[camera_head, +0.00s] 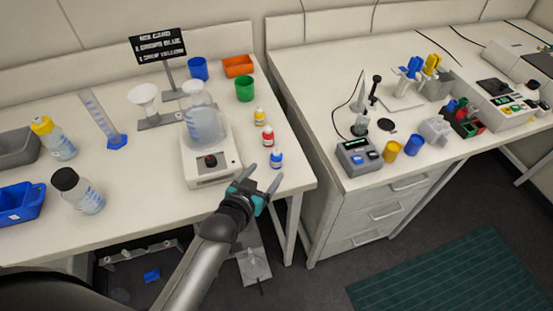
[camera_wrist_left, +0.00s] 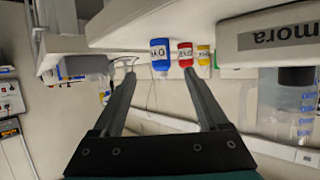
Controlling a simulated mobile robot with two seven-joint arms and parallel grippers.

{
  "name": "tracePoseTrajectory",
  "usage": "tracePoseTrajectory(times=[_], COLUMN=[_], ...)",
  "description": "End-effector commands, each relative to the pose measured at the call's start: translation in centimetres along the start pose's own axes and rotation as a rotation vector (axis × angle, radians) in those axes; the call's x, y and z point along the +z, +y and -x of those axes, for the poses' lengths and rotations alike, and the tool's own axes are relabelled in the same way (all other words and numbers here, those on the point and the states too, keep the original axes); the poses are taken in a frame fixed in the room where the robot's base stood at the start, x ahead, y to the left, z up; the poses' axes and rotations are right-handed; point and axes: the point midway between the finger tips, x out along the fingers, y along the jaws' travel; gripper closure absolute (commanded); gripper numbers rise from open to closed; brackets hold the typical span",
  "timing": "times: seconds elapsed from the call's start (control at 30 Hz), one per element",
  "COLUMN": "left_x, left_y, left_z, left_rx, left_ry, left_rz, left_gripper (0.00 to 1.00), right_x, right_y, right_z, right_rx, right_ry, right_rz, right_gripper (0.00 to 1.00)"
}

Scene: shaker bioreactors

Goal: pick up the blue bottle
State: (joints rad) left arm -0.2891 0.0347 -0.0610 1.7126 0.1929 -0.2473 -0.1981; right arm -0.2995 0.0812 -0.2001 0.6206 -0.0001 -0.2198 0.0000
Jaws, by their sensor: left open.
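The blue bottle (camera_head: 276,159) is a small upright dye bottle with a white label. It stands near the front right corner of the left bench, nearest the edge in a short row of bottles. My left gripper (camera_head: 261,178) is open and empty at the bench's front edge, just short of the bottle. In the left wrist view, which is upside down, the blue bottle (camera_wrist_left: 159,56) shows beyond and between the open fingertips (camera_wrist_left: 159,74), with no contact seen. My right gripper is not in view.
A red bottle (camera_head: 268,136) and a yellow bottle (camera_head: 259,116) stand behind the blue one. A white stirrer (camera_head: 209,172) with a flask (camera_head: 203,126) is close on the left. The bench corner right of the blue bottle is clear. A second bench (camera_head: 303,85) stands to the right.

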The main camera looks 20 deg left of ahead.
Motion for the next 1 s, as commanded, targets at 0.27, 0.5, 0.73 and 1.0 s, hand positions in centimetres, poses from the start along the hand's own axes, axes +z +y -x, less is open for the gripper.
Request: tracePoseTrajectory(times=[0.27,0.5,0.73,1.0], left_x=[0.0,-0.1,-0.1,0.0], left_y=[0.1,0.0,-0.1,-0.2], left_z=[-3.5,-4.7,-7.6,-9.1], left_rx=[0.001,0.001,0.001,0.001], left_ry=[0.001,0.001,0.001,0.0], left_rz=[0.002,0.001,0.002,0.001], left_gripper=[0.23,0.23,0.23,0.23], right_x=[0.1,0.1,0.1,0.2], right_y=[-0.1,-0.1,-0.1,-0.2], right_z=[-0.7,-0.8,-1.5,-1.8], right_rx=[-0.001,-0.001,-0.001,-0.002], right_ry=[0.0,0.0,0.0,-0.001], right_rz=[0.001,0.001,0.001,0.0], right_gripper=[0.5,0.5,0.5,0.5])
